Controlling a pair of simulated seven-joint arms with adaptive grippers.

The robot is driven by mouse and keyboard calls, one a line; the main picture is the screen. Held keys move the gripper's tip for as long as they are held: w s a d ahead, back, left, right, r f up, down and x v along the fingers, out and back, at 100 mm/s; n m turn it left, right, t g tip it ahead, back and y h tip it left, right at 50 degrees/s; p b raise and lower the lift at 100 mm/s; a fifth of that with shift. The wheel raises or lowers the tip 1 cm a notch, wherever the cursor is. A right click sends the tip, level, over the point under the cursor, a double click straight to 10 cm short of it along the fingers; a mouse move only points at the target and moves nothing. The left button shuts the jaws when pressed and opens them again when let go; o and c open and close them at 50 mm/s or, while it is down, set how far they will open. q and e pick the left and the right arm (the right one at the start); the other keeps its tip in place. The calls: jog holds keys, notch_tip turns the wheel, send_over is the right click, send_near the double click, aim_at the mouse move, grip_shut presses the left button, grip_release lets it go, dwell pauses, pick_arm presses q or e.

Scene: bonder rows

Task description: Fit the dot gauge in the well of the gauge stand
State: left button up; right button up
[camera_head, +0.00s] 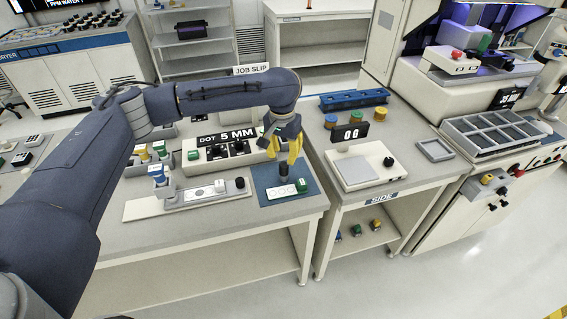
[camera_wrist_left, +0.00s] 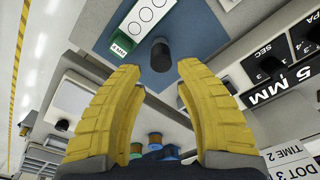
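What I take for the dot gauge is a white strip with a row of circles (camera_head: 283,191) and a green MM block (camera_head: 303,184) at one end. It lies on a blue mat (camera_head: 262,172); the strip also shows in the left wrist view (camera_wrist_left: 147,17). A black cylinder (camera_wrist_left: 161,55) stands upright beside the strip. My left gripper (camera_head: 291,149), with yellow fingers, is open above it; in the wrist view the cylinder shows between and beyond the tips (camera_wrist_left: 159,68). The long pale base (camera_head: 190,199) to the left may be the gauge stand; I cannot make out its well.
A blue-capped post (camera_head: 158,175) rises from the pale base's left end. Right of the bench gap, the side table carries a white device (camera_head: 360,168), a blue rack (camera_head: 354,99) and a small grey tray (camera_head: 435,150).

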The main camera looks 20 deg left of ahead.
pick_arm(q)
jog(key=shift+r, duration=0.45)
jog(key=o, duration=0.5)
jog(key=shift+s+r, duration=0.1)
jog(key=shift+r, duration=0.35)
jog(key=shift+c, duration=0.2)
jog(key=shift+o, duration=0.3)
jog(key=shift+c, duration=0.3)
